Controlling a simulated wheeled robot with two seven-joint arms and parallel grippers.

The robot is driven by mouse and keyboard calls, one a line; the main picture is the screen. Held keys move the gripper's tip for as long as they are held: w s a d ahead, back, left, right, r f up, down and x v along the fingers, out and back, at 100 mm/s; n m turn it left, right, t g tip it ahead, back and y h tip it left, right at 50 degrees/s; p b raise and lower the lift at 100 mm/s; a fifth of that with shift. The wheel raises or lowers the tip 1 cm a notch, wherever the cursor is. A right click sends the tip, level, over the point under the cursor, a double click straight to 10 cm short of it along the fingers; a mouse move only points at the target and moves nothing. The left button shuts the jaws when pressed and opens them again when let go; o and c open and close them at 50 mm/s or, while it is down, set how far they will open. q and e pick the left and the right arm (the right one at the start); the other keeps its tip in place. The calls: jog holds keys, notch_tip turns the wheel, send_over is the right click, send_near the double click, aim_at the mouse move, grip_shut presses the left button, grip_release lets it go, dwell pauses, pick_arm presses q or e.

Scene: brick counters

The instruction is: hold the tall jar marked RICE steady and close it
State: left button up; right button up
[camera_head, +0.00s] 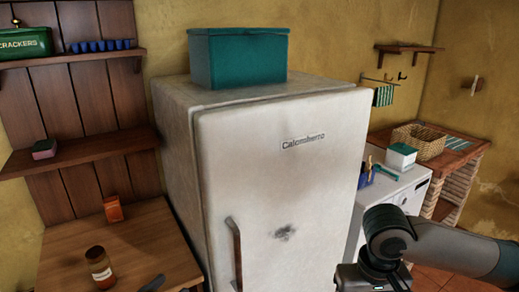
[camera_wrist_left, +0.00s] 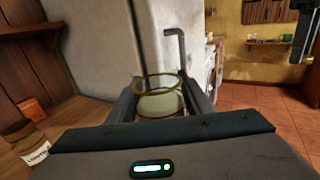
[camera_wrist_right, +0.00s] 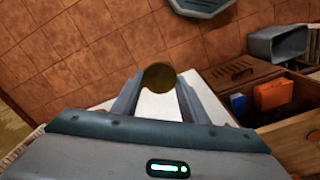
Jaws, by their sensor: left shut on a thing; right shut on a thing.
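In the left wrist view my left gripper (camera_wrist_left: 160,92) is shut on an open-topped clear jar (camera_wrist_left: 160,106) with brownish rings at its rim. Its label is not visible, so I cannot read RICE on it. In the right wrist view my right gripper (camera_wrist_right: 158,88) is shut on a round brown disc (camera_wrist_right: 158,76), which looks like a lid. The disc is apart from the jar. In the head view neither gripper's fingers show; only part of my right arm is at the lower right.
A brown-capped, labelled jar (camera_head: 100,268) and an orange packet (camera_head: 113,209) stand on the wooden counter (camera_head: 150,232) at left. A white fridge (camera_head: 270,190) with a teal box (camera_head: 238,58) on top fills the middle. Tiled floor (camera_wrist_left: 262,118) lies open at right.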

dwell(0.4)
pick_arm(q)
jog(key=w+d+f+m+g+h, duration=0.2)
jog(key=d+m+g+h, duration=0.6)
jog(key=d, duration=0.7)
jog(key=shift+w+f+g, duration=0.2)
jog(key=shift+w+g, duration=0.05)
jog(key=shift+g, duration=0.45)
pick_arm(e)
jog(key=shift+w, duration=0.1)
jog(key=shift+a, duration=0.1)
jog(key=w+a+r, duration=0.2)
jog(key=a+r, duration=0.2)
jog(key=a, duration=0.5)
jog(key=w+a+r+n, duration=0.1)
jog(key=a+r, duration=0.3)
jog(key=a, duration=0.6)
jog(key=w+a+r, duration=0.2)
jog(key=a+r, duration=0.3)
jog(key=a, duration=0.5)
jog(key=shift+w+a+n, duration=0.25)
jog(key=shift+w+n, duration=0.15)
jog(key=shift+f, duration=2)
jog(key=shift+f, duration=0.9)
